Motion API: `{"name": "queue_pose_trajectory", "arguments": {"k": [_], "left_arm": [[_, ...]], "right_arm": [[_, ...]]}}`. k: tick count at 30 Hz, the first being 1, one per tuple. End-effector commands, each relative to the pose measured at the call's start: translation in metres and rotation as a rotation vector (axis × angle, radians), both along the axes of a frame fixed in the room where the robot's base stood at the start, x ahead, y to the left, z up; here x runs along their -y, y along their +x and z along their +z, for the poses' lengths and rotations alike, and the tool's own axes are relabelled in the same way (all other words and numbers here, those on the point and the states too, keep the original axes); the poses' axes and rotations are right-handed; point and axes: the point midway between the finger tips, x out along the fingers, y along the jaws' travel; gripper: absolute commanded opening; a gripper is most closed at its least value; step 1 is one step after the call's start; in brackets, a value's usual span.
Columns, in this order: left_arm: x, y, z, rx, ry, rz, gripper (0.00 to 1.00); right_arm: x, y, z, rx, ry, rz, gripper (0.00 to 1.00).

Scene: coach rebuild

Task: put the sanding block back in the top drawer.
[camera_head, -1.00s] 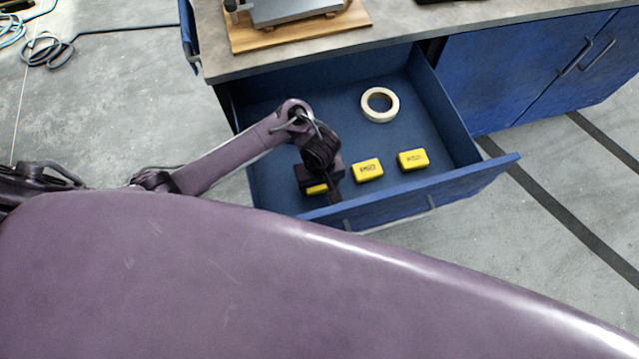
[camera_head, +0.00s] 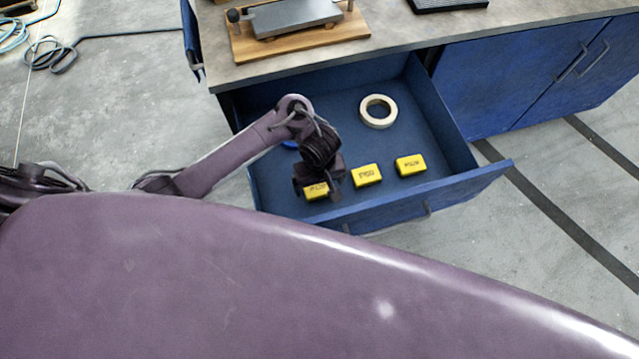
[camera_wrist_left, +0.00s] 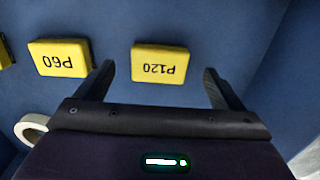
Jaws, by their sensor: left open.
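The top drawer (camera_head: 440,133) is pulled open, with a blue inside. Three yellow sanding blocks lie in a row on its floor near the front: a left block (camera_head: 315,192), a middle block (camera_head: 367,175) and a right block (camera_head: 410,165). My left gripper (camera_head: 318,186) is over the left block and partly hides it. In the left wrist view my left gripper (camera_wrist_left: 160,78) is open, and the block marked P120 (camera_wrist_left: 158,64) lies just beyond its fingertips, between their lines, apart from both. The block marked P60 (camera_wrist_left: 60,58) is left of it. My right gripper is not in view.
A roll of pale tape (camera_head: 378,111) lies farther back in the drawer. A blue thing (camera_head: 290,144) shows partly behind my arm. The worktop (camera_head: 400,38) above holds a wooden board (camera_head: 300,44) with a grey block. The drawer front (camera_head: 470,185) stands close to my gripper.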

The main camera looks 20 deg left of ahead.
Motion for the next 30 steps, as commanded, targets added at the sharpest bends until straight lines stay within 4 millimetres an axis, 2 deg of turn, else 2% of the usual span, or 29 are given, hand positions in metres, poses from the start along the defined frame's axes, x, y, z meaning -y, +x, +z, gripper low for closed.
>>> {"name": "queue_pose_trajectory", "arguments": {"k": [1,3,12,18,30], "left_arm": [[0.001,0.000,0.023,0.001,-0.004,-0.001,0.89],[0.001,0.000,0.037,0.000,-0.002,-0.001,0.89],[0.000,0.000,0.073,-0.001,-0.001,-0.001,0.89],[0.000,0.000,0.080,-0.001,-0.001,-0.001,0.89],[0.000,0.000,0.079,0.001,-0.001,-0.001,0.89]], "right_arm": [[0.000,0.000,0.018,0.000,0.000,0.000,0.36],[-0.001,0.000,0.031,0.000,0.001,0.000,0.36],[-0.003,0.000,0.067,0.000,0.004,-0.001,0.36],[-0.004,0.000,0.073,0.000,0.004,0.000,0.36],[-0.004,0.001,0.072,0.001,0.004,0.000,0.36]]}}
